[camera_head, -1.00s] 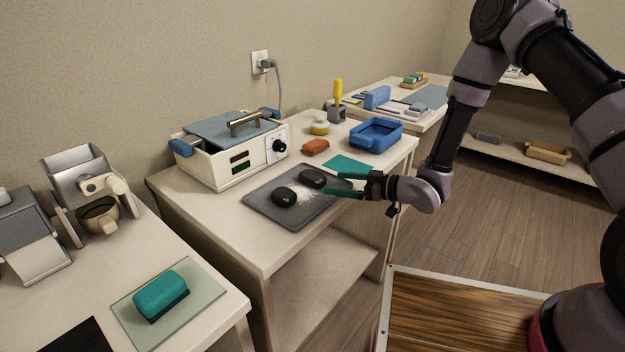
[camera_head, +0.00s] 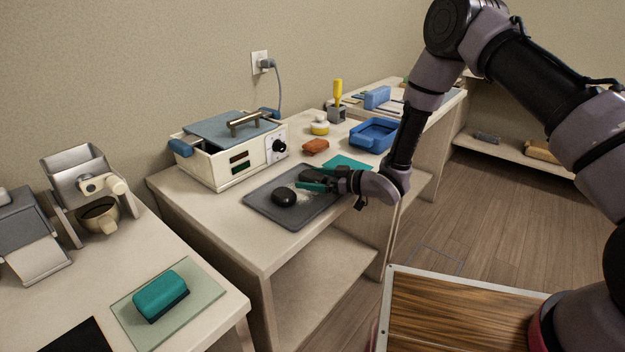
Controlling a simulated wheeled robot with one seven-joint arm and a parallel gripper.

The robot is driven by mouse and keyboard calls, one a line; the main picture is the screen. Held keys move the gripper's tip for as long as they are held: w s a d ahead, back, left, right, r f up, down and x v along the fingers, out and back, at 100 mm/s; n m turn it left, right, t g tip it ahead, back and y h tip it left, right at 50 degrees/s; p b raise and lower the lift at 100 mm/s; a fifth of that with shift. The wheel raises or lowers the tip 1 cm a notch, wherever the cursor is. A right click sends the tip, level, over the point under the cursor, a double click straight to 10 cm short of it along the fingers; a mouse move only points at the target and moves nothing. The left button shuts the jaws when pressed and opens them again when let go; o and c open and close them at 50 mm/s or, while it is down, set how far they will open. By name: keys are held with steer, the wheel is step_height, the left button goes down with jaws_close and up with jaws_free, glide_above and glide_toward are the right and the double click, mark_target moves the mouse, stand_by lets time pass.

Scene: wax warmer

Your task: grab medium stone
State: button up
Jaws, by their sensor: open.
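Two dark stones are on a grey mat (camera_head: 262,208) on the middle table. One black stone (camera_head: 283,197) lies nearer the front left and is fully visible. The other dark stone (camera_head: 308,175) lies behind and to its right, partly hidden by my gripper. I cannot tell for sure which one is the medium stone.
The cream warmer (camera_head: 230,150) with a blue lid stands behind the mat. A brown-orange block (camera_head: 315,146), a teal cloth (camera_head: 350,163) and a blue tray (camera_head: 373,134) lie to the right. A teal sponge (camera_head: 161,296) sits on the front-left table.

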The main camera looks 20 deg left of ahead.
jaws_close()
steer(key=shift+r, duration=0.1)
